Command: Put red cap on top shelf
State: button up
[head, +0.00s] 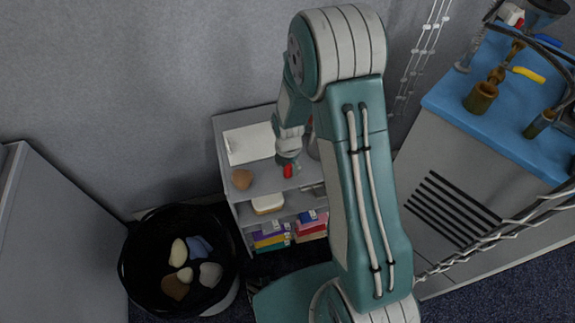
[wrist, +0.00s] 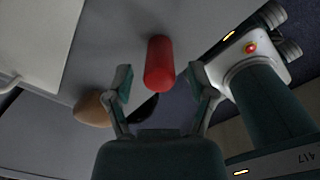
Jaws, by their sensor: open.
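The red cap (head: 288,171) is a small red cylinder at the top shelf (head: 225,160) of a grey shelf unit, near its front edge. In the wrist view the red cap (wrist: 160,62) shows just beyond and between the fingertips, with grey shelf surface behind it. My gripper (head: 287,161) is at the cap from above. In the wrist view my gripper (wrist: 160,82) is open, with a gap between each finger and the cap. The cap's underside is hidden, so I cannot tell whether it touches the shelf.
A white tray-like thing (head: 248,143) and a brown lump (head: 242,179) share the top shelf. Lower shelves hold a pale item (head: 268,203) and colourful boxes (head: 311,226). A black bin (head: 135,262) with several lumps stands left. A blue-topped cabinet (head: 450,95) stands right.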

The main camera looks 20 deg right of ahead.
notch_tip(320, 180, up, 12)
notch_tip(320, 180, up, 15)
jog(key=m+t, duration=0.3)
jog(key=m, duration=1)
send_over(288, 166)
jog(key=s, duration=0.8)
jog(key=s+r+m+t, duration=0.2)
jog(key=s+r+m, duration=0.4)
jog(key=s+m, duration=0.5)
jog(key=shift+s+d+m, duration=0.35)
jog(key=shift+d+m, duration=0.1)
jog(key=shift+m, duration=0.75)
